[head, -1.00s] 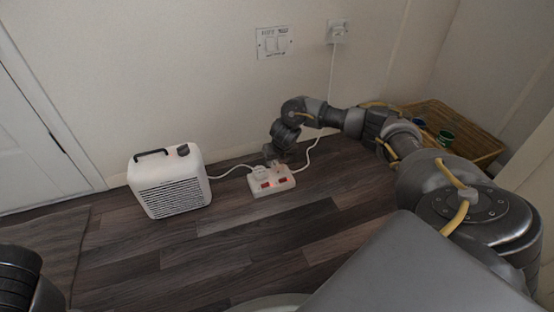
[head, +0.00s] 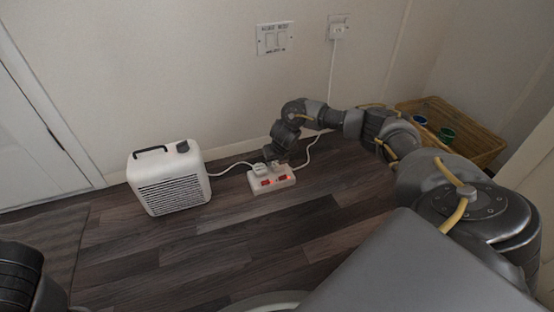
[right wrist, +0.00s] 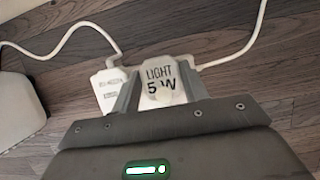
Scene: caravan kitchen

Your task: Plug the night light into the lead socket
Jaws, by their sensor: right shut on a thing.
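The white lead socket (head: 285,182) lies on the floor near the wall, with red switches on its front. My right gripper (head: 272,157) is over its back edge. In the right wrist view my right gripper (right wrist: 160,90) is shut on the white night light (right wrist: 160,74), which is marked "LIGHT 5 W". Another white plug (right wrist: 108,88) stands to its left, and shows in the head view (head: 260,168) at the left of the socket. The night light's underside is hidden, so I cannot tell how far it sits in the socket. My left gripper is out of view.
A white heater (head: 168,180) stands left of the socket, with its cord leading to it. A second white cord (head: 313,148) runs to the wall outlet (head: 338,30). A basket (head: 462,130) is in the right corner. The floor in front is clear.

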